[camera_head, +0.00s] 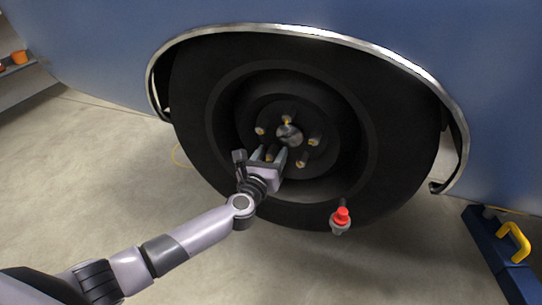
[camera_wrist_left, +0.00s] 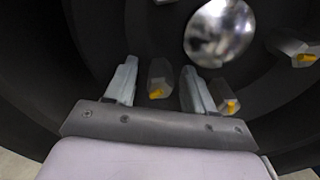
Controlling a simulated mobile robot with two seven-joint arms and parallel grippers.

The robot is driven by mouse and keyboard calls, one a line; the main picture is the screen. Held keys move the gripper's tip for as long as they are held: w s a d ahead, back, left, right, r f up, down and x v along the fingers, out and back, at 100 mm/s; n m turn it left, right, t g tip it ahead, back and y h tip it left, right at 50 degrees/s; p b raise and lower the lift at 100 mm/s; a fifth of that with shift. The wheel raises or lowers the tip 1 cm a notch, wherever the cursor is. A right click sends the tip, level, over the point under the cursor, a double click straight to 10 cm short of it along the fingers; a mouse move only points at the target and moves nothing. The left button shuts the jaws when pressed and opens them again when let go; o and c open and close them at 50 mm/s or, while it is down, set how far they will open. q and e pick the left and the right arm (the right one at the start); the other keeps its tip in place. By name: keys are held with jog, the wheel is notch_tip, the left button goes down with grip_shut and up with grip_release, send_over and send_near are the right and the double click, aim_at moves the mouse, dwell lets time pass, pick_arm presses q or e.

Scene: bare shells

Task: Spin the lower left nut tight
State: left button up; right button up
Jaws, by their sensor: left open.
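The wheel (camera_head: 198,135) has a shiny round hub cap (camera_head: 289,136) with several grey nuts around it, each showing yellow at its end. The lower left nut (camera_head: 270,155) is partly hidden by my left gripper (camera_head: 270,154) in the head view. In the left wrist view this nut (camera_wrist_left: 159,78) stands between the two open fingers of my left gripper (camera_wrist_left: 159,85), with a gap on each side. The lower right nut (camera_wrist_left: 230,103) shows just beyond the right finger, and the hub cap (camera_wrist_left: 219,31) is above. My right gripper is out of view.
A blue vehicle body (camera_head: 350,15) with a metal arch trim surrounds the wheel. A red-topped grey piece (camera_head: 341,218) is at the tire's lower edge. A shelf with an orange cup (camera_head: 19,57) is far left.

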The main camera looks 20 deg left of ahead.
pick_arm(q)
grip_shut()
